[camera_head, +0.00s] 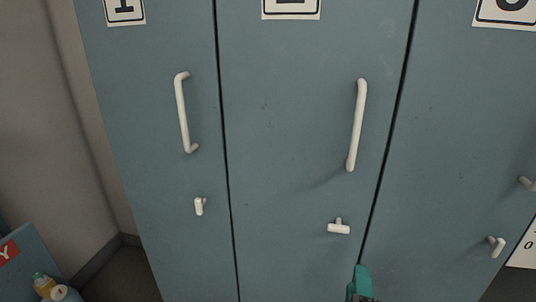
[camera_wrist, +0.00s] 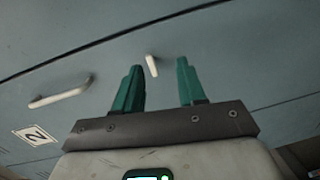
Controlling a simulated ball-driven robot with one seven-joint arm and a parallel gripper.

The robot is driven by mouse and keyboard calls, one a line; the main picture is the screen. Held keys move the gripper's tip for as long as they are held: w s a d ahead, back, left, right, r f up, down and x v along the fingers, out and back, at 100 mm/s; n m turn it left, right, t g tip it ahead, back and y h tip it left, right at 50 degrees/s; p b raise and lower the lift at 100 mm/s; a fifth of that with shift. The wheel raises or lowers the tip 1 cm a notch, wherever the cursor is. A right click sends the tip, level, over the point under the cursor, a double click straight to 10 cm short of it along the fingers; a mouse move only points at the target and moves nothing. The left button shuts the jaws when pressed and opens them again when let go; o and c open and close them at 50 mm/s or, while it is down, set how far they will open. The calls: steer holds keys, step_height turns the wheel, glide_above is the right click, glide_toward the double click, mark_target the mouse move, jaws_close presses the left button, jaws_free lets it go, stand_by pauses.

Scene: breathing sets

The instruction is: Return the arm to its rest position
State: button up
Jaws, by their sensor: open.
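My gripper (camera_wrist: 158,64) is open, with two teal fingers apart and nothing held between them in the wrist view. In the head view only a teal finger tip (camera_head: 360,283) shows at the bottom edge, below and right of the middle door's latch. That white latch (camera_head: 339,227) lies about level, and a white latch (camera_wrist: 152,66) appears between the fingertips in the wrist view. I cannot tell whether the fingers touch it; in the head view they look apart.
Three tall blue-grey doors fill the head view. The middle door (camera_head: 285,120) has a long white handle (camera_head: 357,125). The left door has a handle (camera_head: 184,112) and an upright latch (camera_head: 199,206). The right door's latch (camera_head: 496,246) is tilted. Bottles (camera_head: 45,286) stand at the lower left.

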steer(key=s+d+f+m+g+p, duration=0.2)
steer(key=s+d+f+m+g, duration=0.3)
steer(key=d+f, duration=0.15)
steer(key=s+f+m+g+y+p, duration=0.1)
steer(key=s+f+m+g+y, duration=0.1)
steer(key=s, duration=0.5)
steer(key=s+d+f+m+g+y+p, duration=0.1)
steer(key=s+f+m+g+y, duration=0.1)
steer(key=s, duration=0.5)
steer(key=s+f+m+g+y+p, duration=0.1)
steer(key=s+f+m+g, duration=0.3)
steer(key=s+f, duration=0.3)
steer(key=shift+d+g+y, duration=0.2)
steer(key=shift+g+y, duration=0.2)
steer(key=shift+g, duration=0.5)
